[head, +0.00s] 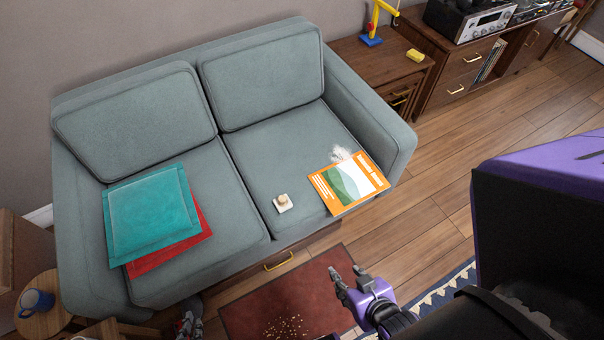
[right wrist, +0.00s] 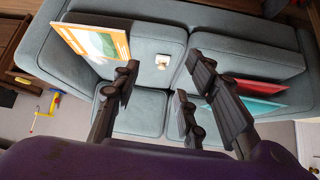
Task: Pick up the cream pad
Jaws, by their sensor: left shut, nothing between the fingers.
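The cream pad (head: 283,208) is a small square lying on the sofa's right seat cushion, left of an orange-and-white magazine. A small round tan piece sits on it. It also shows in the right wrist view (right wrist: 161,66), beyond the gap between the fingers. My right gripper (head: 346,281) is open and empty in front of the sofa, apart from the pad; its spread fingers show in the right wrist view (right wrist: 158,82). My left gripper (head: 188,323) is shut and empty at the bottom edge, left of the rug, partly cut off.
The grey-green sofa (head: 245,160) holds a teal cushion (head: 150,215) over a red one (head: 170,254) on the left seat. The magazine (head: 348,184) and a white fluffy patch (head: 341,153) lie at right. A round side table (head: 42,318) with a blue mug stands lower left.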

